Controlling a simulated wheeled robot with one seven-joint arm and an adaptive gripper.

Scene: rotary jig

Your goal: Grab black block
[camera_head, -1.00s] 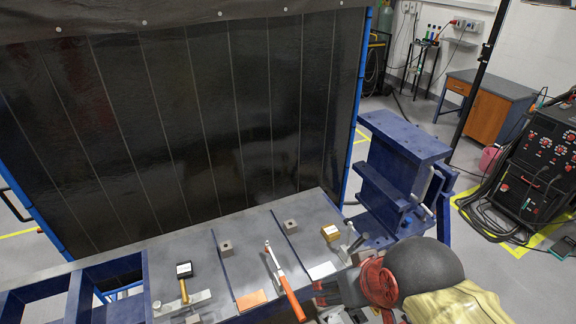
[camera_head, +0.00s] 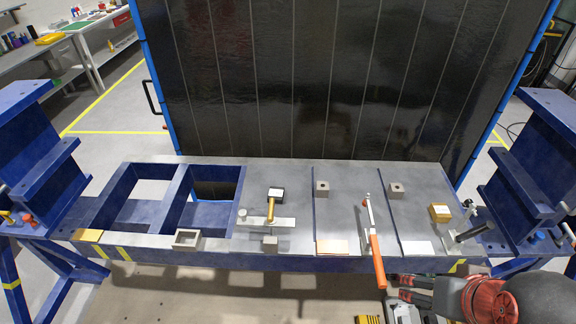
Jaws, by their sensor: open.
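A black block-shaped head (camera_head: 281,194) with a white label lies on the grey steel table (camera_head: 345,215) near the middle of the view. A yellow handle (camera_head: 271,211) runs from it toward the front, over a flat metal bar, so it looks like a mallet. No other separate black block is clear on the table. My gripper (camera_head: 399,288) is at the lower right, in front of the table's front edge, its dark fingers pointing left. It is open and empty, well apart from the black head. Part of it is cut off or hard to make out.
An orange-handled tool (camera_head: 376,262) overhangs the front edge between my gripper and the black head. Small grey blocks (camera_head: 397,188), a yellow block (camera_head: 439,213) and a clamp (camera_head: 465,230) stand on the table. A dark welding curtain (camera_head: 330,80) closes the back. Blue frame openings lie left.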

